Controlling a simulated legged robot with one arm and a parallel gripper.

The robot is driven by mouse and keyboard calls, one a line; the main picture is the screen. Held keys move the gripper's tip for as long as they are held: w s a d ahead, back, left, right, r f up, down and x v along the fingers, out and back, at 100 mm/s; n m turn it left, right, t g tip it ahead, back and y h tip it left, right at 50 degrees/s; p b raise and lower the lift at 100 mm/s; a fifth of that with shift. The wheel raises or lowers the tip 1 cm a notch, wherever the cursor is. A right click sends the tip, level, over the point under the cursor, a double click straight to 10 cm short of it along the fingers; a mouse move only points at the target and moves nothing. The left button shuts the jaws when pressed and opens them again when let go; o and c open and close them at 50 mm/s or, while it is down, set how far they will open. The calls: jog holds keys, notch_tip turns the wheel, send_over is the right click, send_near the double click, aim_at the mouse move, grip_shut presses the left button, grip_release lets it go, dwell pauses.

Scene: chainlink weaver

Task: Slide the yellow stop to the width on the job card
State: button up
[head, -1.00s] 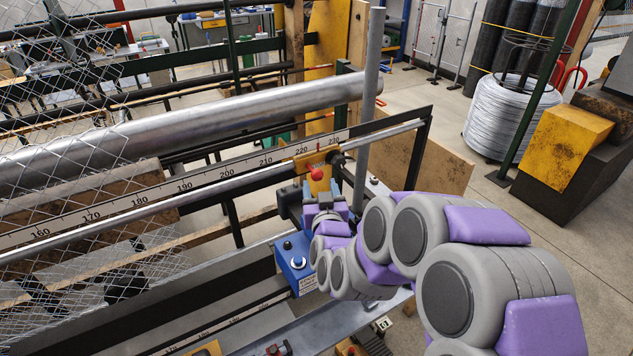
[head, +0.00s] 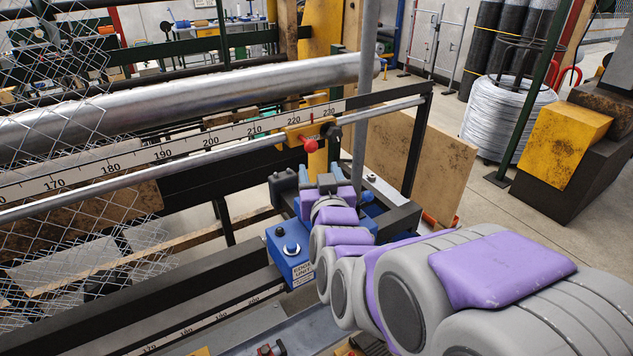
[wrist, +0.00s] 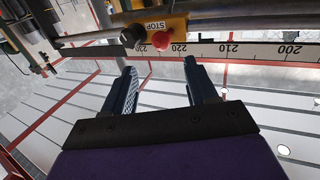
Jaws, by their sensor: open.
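The yellow stop (head: 293,134) sits on the round metal rail (head: 230,138), toward the rail's right end. It carries a red knob (head: 310,145) at the front and a black knob (head: 332,131) at its right. Its red pointer stands between 220 and 230 on the scale (head: 180,148). My gripper (head: 318,173) is open and empty, below and apart from the stop. In the wrist view, the fingers of my gripper (wrist: 160,72) point toward the stop (wrist: 178,26) and red knob (wrist: 160,40), with a gap between. I see no readable job card.
A blue control box (head: 290,258) stands below my gripper. The large metal roller (head: 200,105) runs behind the scale. Chain-link mesh (head: 60,110) hangs at the left. A dark upright (head: 417,145) closes the rail's right end. A wire coil (head: 508,115) stands at the back right.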

jog(key=shift+s+d+b, duration=0.2)
jog(key=shift+s+b, duration=0.65)
jog(key=shift+b, duration=0.05)
jog(key=shift+s+d+b, duration=0.15)
jog(key=shift+s+b, duration=0.7)
jog(key=shift+s+d+b, duration=0.2)
jog(key=shift+s+b, duration=0.65)
jog(key=shift+b, duration=0.05)
jog(key=s+d+f+g+h+b, duration=0.1)
jog(key=s+d+f+g, duration=0.3)
jog(key=f, duration=0.5)
jog(key=s+d+f+g, duration=0.3)
jog(key=s+f+g, duration=0.3)
jog(key=s+f, duration=0.15)
jog(key=s+d+f+g, duration=0.2)
jog(key=s+g, duration=0.1)
jog(key=s, duration=0.4)
jog(key=s+d+f+m+g+h, duration=0.1)
jog(key=s+d+f+g, duration=0.1)
jog(key=s, duration=0.5)
jog(key=s+d+f+m+g+h+b, duration=0.1)
jog(key=s+d+f+g, duration=0.2)
jog(key=s, duration=0.5)
jog(key=shift+d+g, duration=0.7)
jog(key=shift+d, duration=0.05)
